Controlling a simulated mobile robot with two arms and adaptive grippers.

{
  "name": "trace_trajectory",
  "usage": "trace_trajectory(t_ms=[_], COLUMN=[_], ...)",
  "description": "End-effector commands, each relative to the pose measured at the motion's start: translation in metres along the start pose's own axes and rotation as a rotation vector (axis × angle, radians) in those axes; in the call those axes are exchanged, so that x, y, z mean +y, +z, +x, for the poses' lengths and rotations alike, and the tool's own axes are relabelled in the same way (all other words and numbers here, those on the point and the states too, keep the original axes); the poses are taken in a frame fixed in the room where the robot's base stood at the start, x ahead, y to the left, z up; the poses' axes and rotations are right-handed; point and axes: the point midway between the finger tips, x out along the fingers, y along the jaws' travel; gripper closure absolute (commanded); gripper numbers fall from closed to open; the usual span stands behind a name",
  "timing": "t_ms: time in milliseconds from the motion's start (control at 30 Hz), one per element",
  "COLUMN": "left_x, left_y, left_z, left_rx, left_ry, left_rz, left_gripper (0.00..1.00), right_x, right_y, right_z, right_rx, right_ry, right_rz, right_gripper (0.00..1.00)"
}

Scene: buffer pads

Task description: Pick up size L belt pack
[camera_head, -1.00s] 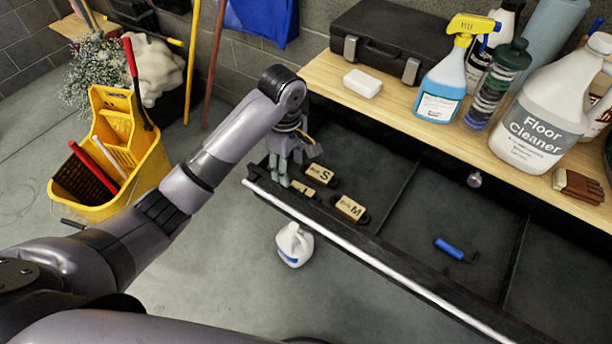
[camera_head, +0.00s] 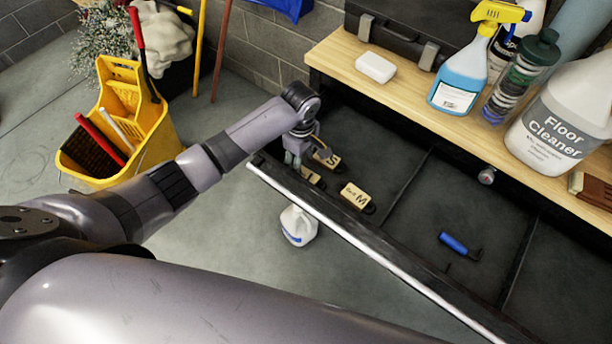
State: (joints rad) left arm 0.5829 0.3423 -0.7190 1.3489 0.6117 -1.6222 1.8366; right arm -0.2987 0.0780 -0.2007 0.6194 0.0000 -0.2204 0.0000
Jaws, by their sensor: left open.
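Several tan belt packs with dark edges lie in the left compartment of an open black drawer (camera_head: 395,185). One marked S (camera_head: 328,161) lies at the back, partly behind my left gripper. One marked M (camera_head: 356,196) lies to the right. A third pack (camera_head: 311,177) lies by the drawer's front wall; its letter is hard to read and my gripper covers part of it. My left gripper (camera_head: 292,162) is open, pointing down at the drawer's front left corner, just above or beside the third pack; contact cannot be told. My right gripper is out of view.
A blue-handled tool (camera_head: 455,243) lies in the middle compartment. The workbench (camera_head: 405,103) above holds a white block (camera_head: 376,67), a spray bottle (camera_head: 462,80) and a floor cleaner jug (camera_head: 560,125). A white jug (camera_head: 298,226) and a yellow mop bucket (camera_head: 150,135) stand on the floor.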

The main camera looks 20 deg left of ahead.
Motion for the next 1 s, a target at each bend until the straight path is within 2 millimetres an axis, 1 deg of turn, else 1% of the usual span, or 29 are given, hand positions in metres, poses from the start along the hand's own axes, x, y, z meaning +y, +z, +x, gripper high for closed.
trace_trajectory(t_ms=[33,133,333,433,533,733,1000], left_x=[0.000,-0.001,-0.001,-0.001,-0.001,-0.001,-0.001], left_y=[0.000,0.002,0.006,0.006,0.006,0.006,0.006], left_z=[0.002,0.009,0.040,0.050,0.054,0.054,0.054], left_rx=[0.000,0.000,0.001,0.001,0.001,0.001,0.001], left_ry=[0.000,-0.002,-0.002,-0.001,0.000,0.001,0.001], left_rz=[0.000,0.001,0.000,0.000,0.001,0.001,0.001], left_gripper=[0.52,0.52,0.52,0.52,0.52,0.52,0.70], right_x=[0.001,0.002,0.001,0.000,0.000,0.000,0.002], right_y=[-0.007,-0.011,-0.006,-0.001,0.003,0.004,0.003], right_z=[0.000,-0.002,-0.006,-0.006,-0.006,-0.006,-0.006], right_rx=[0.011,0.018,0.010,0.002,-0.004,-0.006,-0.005], right_ry=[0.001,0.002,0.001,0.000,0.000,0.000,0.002], right_rz=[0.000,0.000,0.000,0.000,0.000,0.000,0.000], right_gripper=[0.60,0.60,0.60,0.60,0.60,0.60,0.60])
